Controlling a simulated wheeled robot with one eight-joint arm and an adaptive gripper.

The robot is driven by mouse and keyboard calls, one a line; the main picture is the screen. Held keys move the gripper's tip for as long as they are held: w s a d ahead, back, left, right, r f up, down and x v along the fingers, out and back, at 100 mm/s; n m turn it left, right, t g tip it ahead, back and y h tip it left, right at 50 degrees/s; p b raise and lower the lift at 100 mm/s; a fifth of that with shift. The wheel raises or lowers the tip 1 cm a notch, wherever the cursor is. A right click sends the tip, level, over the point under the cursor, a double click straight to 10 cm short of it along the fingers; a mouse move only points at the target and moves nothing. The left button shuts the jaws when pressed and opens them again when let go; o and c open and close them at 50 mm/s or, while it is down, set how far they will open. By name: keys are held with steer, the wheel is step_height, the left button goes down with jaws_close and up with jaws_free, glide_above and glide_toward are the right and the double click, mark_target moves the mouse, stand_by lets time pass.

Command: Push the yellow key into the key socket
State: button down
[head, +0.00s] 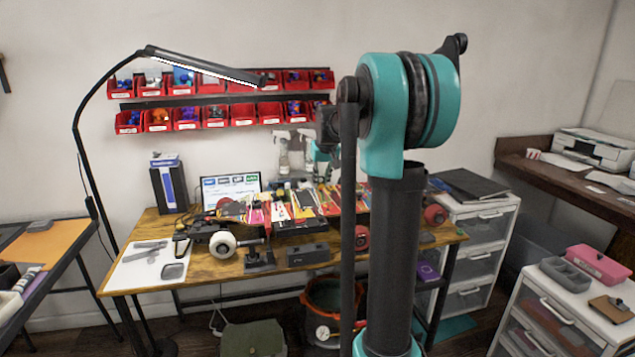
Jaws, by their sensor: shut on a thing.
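I cannot make out the yellow key or the key socket at this distance. Yellow patches show among the colorful pieces (290,210) on the workbench, but I cannot tell whether one is the key. A dark block (307,254) and a dark stand-like fixture (260,258) sit at the bench's front edge; I cannot tell whether either holds the socket. My arm rises in front of the bench, right of the middle, and covers part of it. My gripper is not visible; its fingers seem hidden behind my arm links.
The wooden workbench (140,278) is crowded, with a white wheel (222,245), red wheels (436,215) and a white mat (128,272). A black lamp (205,66) arches over it. Red bins (187,118) line the wall. White drawers (478,248) stand to the right.

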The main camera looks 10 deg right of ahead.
steer(key=shift+f, duration=0.1)
stand_by(0.3)
steer(key=shift+f, duration=4.8)
steer(key=shift+f, duration=1.7)
steer(key=c, duration=1)
jaws_free()
